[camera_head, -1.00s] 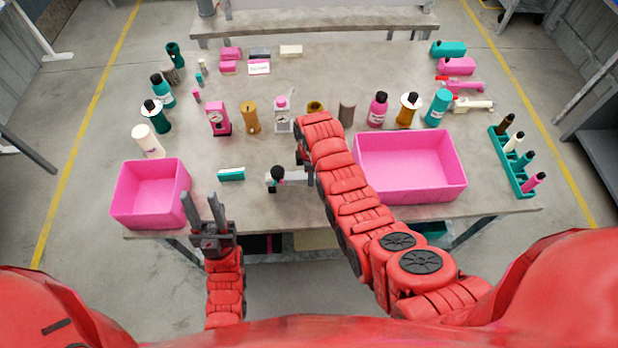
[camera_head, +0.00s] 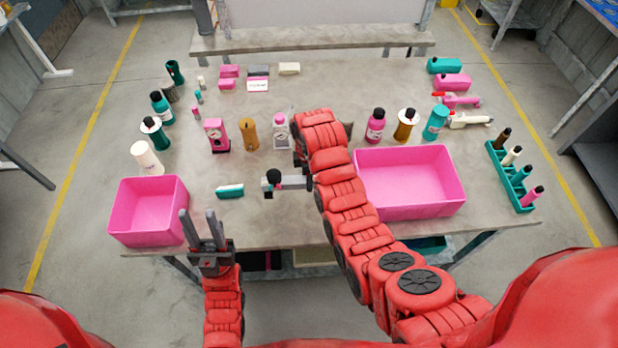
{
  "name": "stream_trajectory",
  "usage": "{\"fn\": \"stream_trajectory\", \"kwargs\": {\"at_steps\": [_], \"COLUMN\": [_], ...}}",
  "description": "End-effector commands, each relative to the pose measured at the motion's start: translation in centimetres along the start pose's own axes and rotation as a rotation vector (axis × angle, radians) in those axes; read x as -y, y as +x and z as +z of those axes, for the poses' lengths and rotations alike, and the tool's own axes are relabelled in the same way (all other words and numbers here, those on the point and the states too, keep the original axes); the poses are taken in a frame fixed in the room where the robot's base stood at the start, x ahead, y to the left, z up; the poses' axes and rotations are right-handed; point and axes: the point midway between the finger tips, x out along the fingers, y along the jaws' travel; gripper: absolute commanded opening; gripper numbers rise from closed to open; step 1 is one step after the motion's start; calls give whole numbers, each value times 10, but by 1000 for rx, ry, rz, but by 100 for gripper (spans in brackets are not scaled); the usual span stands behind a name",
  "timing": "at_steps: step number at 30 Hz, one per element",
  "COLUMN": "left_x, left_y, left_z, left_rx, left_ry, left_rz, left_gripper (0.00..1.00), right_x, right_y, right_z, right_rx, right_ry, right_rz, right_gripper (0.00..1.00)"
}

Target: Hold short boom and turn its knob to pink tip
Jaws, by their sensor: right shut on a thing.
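The short boom (camera_head: 293,182) is a grey bar at the middle front of the table, lying roughly level across the view. A round black knob (camera_head: 273,177) sits at its left part, with small coloured marks too small to make out clearly. My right gripper (camera_head: 308,180) is shut on the boom's right end. Its fingers are mostly hidden by my own arm. My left gripper (camera_head: 203,226) is open and empty at the table's front edge, to the left of and nearer than the boom, its two fingers pointing away from me.
A pink bin (camera_head: 121,239) stands at the front left and a larger pink bin (camera_head: 386,211) at the right. Pumps and bottles line the middle, and a teal rack (camera_head: 525,207) stands far right.

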Motion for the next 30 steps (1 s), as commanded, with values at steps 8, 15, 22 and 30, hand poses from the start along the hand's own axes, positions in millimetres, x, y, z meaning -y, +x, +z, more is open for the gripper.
{"fn": "stream_trajectory", "kwargs": {"at_steps": [8,15,22,30], "left_x": [0,0,-1,-1], "left_y": [-5,-9,-13,-17], "left_z": [1,2,2,3], "left_rx": [0,0,0,0], "left_ry": [0,0,0,0], "left_rz": [0,0,0,0], "left_gripper": [39,39,39,39], "right_x": [0,0,0,0], "right_y": [9,16,23,31], "right_z": [0,0,0,0], "right_rx": [0,0,-1,-1], "right_ry": [0,0,0,0], "right_rz": [0,1,1,1], "right_gripper": [0,0,0,0]}}
